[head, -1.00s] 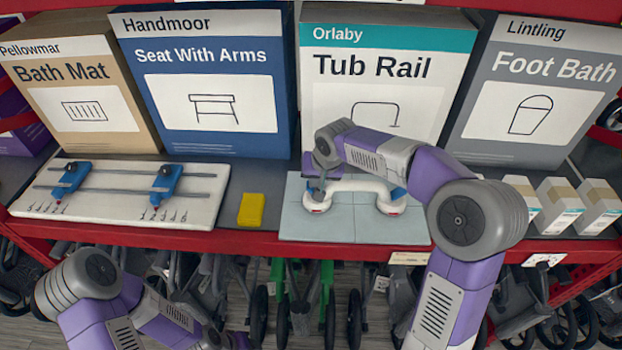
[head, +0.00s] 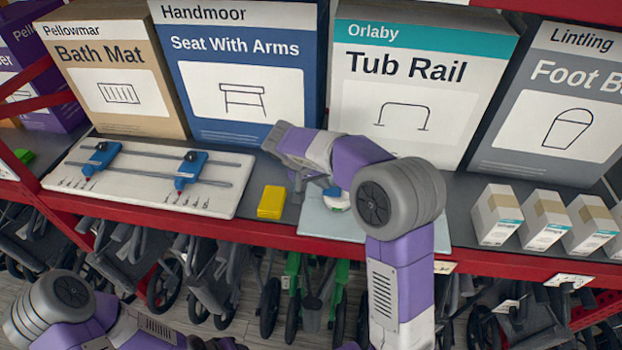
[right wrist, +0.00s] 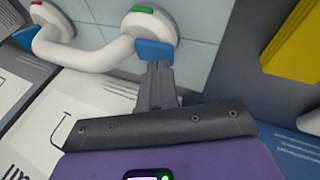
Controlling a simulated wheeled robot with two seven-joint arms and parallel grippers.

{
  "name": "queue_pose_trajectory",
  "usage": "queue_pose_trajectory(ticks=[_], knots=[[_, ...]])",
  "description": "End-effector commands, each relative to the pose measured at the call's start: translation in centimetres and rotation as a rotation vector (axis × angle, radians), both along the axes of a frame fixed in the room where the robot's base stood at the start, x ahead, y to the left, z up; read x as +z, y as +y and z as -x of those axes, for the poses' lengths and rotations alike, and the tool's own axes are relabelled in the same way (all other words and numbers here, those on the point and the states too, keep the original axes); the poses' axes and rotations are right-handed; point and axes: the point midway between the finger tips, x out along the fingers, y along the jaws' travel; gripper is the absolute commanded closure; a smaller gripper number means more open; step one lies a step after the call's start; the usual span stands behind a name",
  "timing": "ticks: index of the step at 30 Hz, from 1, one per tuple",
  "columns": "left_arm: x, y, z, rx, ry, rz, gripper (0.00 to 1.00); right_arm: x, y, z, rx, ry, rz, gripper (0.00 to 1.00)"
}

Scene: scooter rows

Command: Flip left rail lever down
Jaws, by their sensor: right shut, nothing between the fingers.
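The white tub rail lies on a pale tiled panel (head: 318,222); my right arm hides most of it in the head view. In the right wrist view the rail (right wrist: 88,55) runs between two round cups. The left cup (right wrist: 150,25) shows a green mark, and its blue lever (right wrist: 155,52) lies low against the cup. The other cup (right wrist: 45,20) shows a red mark. My right gripper (right wrist: 157,72) is shut and empty, its tips right at the blue lever; touching or just apart, I cannot tell. My left gripper is out of view.
A yellow block (head: 271,202) sits left of the panel. A white board (head: 140,175) with two blue sliders on rods lies further left. Small cartons (head: 497,215) stand at the right. Large boxes, including the Tub Rail box (head: 408,90), line the back.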

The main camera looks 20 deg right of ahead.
Motion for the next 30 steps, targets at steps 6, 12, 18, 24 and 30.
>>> queue_pose_trajectory(ticks=[6,12,18,24,30], knots=[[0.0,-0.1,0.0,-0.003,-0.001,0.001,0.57,0.0,-0.2,0.1,-0.001,0.000,-0.002,1.00],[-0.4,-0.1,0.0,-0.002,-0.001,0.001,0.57,0.1,-0.7,0.4,0.002,-0.002,-0.003,1.00],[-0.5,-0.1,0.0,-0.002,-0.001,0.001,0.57,0.1,-1.3,0.8,0.003,0.000,-0.004,1.00],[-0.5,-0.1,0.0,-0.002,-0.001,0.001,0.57,0.2,-1.3,0.8,0.003,-0.001,-0.004,1.00],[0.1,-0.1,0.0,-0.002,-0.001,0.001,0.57,1.0,-1.3,0.8,0.003,-0.002,-0.004,1.00]])
